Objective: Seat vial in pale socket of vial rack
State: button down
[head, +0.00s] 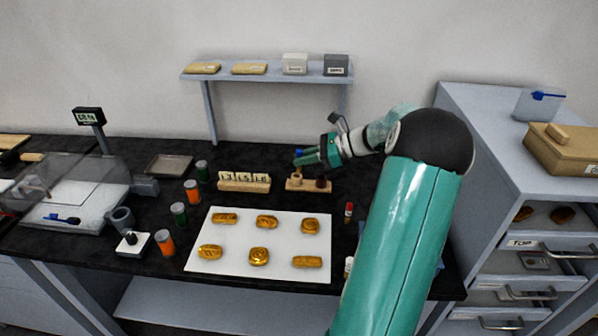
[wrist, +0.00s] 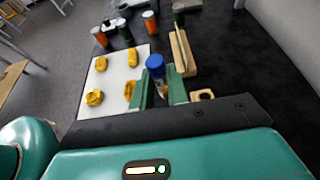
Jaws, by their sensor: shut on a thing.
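A small vial with a blue cap (wrist: 156,66) is held between the two green fingers of my gripper (wrist: 163,92). In the head view the blue cap (head: 298,154) shows at the tip of my gripper (head: 309,158), above the left part of the wooden vial rack (head: 307,187). The rack has a pale socket (head: 296,176) on the left and a dark socket (head: 321,182) on the right. In the wrist view a pale wooden block with a square hole (wrist: 203,95) shows just right of my fingers. I cannot tell the exact gap between vial and socket.
A wooden block with number tiles (head: 244,181) stands left of the rack. A white mat (head: 235,262) with several gold pieces lies in front. A red-capped vial (head: 348,211) stands to the right. A shelf (head: 264,78) is behind.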

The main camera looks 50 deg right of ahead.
send_over(301, 176)
notch_tip(301, 176, down, 7)
jog(key=shift+a+r, duration=0.1)
jog(key=shift+r, duration=0.05)
jog(key=shift+f, duration=1.65)
jog(key=shift+f, duration=0.1)
jog(key=c, duration=1.4)
grip_release()
jog(key=shift+o, duration=0.2)
jog(key=shift+s+d+r, duration=0.2)
jog(key=shift+d+r, duration=0.05)
jog(key=shift+d, duration=0.05)
jog(key=v, duration=1.1)
jog(key=shift+s+d, duration=0.1)
jog(key=shift+d, duration=0.05)
